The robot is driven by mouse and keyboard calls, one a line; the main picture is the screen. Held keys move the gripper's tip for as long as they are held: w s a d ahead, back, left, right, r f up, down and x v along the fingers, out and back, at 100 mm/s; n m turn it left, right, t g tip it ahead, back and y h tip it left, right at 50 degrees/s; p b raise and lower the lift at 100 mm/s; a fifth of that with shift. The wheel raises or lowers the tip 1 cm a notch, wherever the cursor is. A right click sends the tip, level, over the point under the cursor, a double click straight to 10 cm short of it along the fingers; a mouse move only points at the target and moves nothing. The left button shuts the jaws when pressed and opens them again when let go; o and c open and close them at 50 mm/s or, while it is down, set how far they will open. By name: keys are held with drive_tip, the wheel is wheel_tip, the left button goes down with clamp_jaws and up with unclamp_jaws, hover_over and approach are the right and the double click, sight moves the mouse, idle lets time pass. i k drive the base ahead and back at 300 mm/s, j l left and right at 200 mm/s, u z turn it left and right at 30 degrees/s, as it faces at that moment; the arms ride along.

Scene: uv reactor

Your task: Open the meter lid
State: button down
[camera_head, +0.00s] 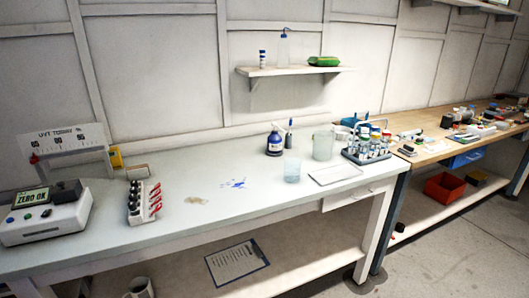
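The meter (45,222) stands at the left end of the white bench. It is a pale box with a green-lit display (30,197) reading "ZERO OK". A dark raised part (68,191) on its top right looks like the lid. It appears to be down over the top, but it is too small to be sure. My gripper is not in view.
A rack of dark-capped vials with red clips (144,202) stands right of the meter. A "UVT TODAY" gauge board (68,139) stands behind it. A spray bottle (275,143), beakers (323,145) and a bottle rack (367,148) are farther right. The bench middle is mostly clear.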

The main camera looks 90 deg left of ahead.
sight(68, 191)
drive_tip(key=u, duration=3.85)
